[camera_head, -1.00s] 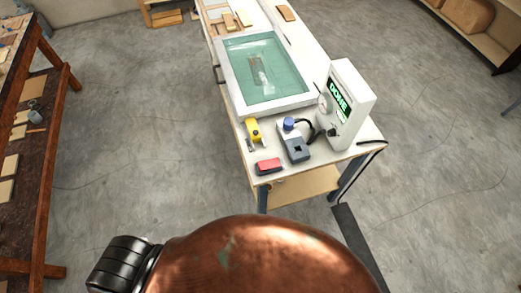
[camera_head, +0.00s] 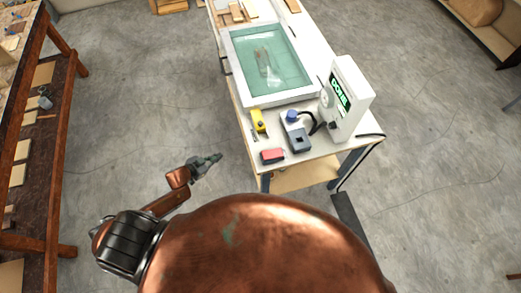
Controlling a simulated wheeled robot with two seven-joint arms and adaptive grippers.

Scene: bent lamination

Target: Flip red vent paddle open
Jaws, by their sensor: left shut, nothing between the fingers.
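A red paddle (camera_head: 272,155) on a dark base sits at the near left corner of the white-topped bench. Whether it is tilted or flat is too small to tell. My left gripper (camera_head: 218,156) is shut and empty. It is over the floor, left of the bench, apart from the paddle and pointing toward it. My right gripper is not in view.
A white unit with a screen reading "DONE" (camera_head: 338,92) stands at the bench's right. A blue-knobbed grey device (camera_head: 298,140) and a yellow tool (camera_head: 258,121) lie near the paddle. A teal-covered framed panel (camera_head: 282,97) lies behind. Floor left of the bench is clear.

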